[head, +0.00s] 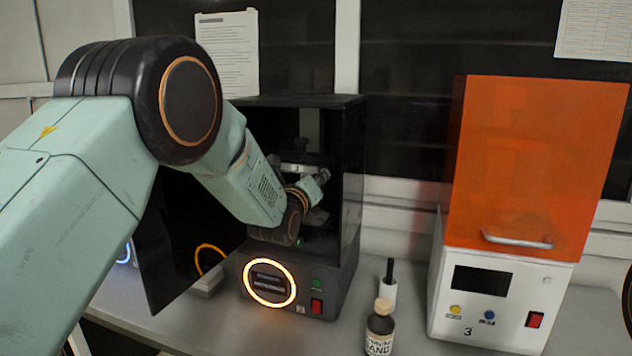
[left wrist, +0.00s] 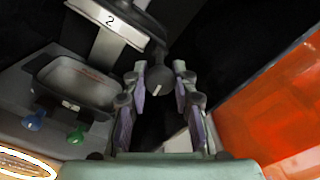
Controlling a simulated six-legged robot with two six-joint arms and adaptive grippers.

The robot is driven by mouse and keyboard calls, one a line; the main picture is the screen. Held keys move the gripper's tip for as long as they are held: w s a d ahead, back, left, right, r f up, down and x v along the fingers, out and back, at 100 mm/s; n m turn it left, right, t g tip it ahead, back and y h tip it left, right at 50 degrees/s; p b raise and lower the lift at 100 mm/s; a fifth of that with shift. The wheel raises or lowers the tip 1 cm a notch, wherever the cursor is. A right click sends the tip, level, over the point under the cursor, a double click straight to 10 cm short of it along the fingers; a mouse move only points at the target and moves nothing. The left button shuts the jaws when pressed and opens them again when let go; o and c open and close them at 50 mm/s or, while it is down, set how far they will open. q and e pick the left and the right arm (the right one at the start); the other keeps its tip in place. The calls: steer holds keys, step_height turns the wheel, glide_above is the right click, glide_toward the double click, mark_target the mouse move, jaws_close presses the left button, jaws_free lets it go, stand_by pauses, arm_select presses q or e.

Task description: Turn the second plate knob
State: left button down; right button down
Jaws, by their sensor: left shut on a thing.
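The second machine (head: 350,230) is a black cabinet with its door (head: 175,250) swung open to the left. My left arm reaches into it. In the left wrist view, a metal plate holder marked 2 (left wrist: 110,20) carries a dark round knob (left wrist: 158,82) with a pale mark. My left gripper (left wrist: 160,72) has its fingers on both sides of this knob and is shut on it. In the head view, the left gripper (head: 312,190) is inside the cabinet, and the arm partly hides the plate area. My right gripper is in neither view.
A tray (left wrist: 75,85) lies below the plate holder, with a blue knob (left wrist: 34,121) and a green knob (left wrist: 75,135) nearby. A dark bottle (head: 380,325) stands right of the cabinet. Machine 3 (head: 480,300) with its orange cover (head: 530,160) stands further right.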

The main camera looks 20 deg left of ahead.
arm_select(q)
steer(key=shift+f, duration=0.15)
steer(key=c, duration=1.1)
jaws_free()
steer(key=shift+o, duration=0.2)
steer(key=s, duration=1.2)
steer(key=shift+a, duration=0.2)
